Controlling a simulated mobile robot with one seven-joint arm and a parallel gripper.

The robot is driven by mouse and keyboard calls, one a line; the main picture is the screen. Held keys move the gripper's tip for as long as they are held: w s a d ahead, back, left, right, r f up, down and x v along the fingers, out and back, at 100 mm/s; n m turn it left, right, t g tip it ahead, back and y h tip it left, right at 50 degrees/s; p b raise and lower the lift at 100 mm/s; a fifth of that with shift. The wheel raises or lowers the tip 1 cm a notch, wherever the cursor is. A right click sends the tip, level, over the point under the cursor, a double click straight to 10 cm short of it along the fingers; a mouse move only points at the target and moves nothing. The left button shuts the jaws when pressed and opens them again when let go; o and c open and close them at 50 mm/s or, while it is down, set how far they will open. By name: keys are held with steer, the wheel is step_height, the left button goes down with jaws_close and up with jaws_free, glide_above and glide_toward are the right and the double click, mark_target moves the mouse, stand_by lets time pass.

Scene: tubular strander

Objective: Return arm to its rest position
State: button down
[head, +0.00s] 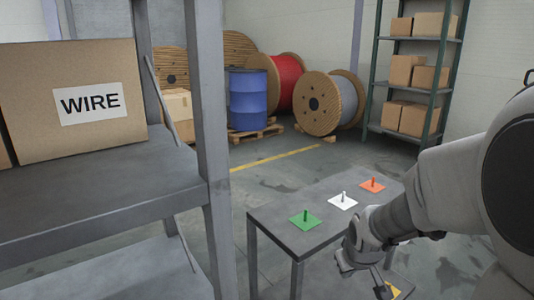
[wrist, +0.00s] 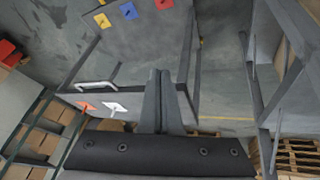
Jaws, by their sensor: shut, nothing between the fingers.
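My arm reaches in from the right in the head view, and my gripper (head: 382,284) hangs low by the near right part of the grey table (head: 285,232). In the wrist view my gripper (wrist: 160,78) has its two grey fingers pressed together with nothing between them. Green (head: 306,219), white (head: 343,201) and orange (head: 372,185) square plates with short pegs lie along the table. A yellow plate (head: 396,290) shows partly behind my gripper. The wrist view also shows yellow (wrist: 103,20), blue (wrist: 128,10) and red (wrist: 163,3) plates.
A grey rack (head: 215,130) with a cardboard box labelled WIRE (head: 75,125) stands close at the left. A blue drum (head: 247,98), cable reels (head: 318,102) and a shelf of boxes (head: 415,75) stand at the back. The floor (head: 350,155) beyond the table is clear.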

steer(key=s+a+r+m, duration=0.1)
steer(key=s+a+r, duration=0.1)
steer(key=s+r, duration=0.65)
steer(key=s+a+r+m, duration=0.1)
steer(key=s+a+r, duration=0.3)
steer(key=s, duration=0.8)
step_height(320, 180, up, 21)
steer(key=d+p, duration=0.1)
steer(key=p, duration=1.9)
steer(key=shift+w+d+f+y, duration=0.15)
steer(key=shift+d+y, duration=0.1)
steer(key=shift+y, duration=0.15)
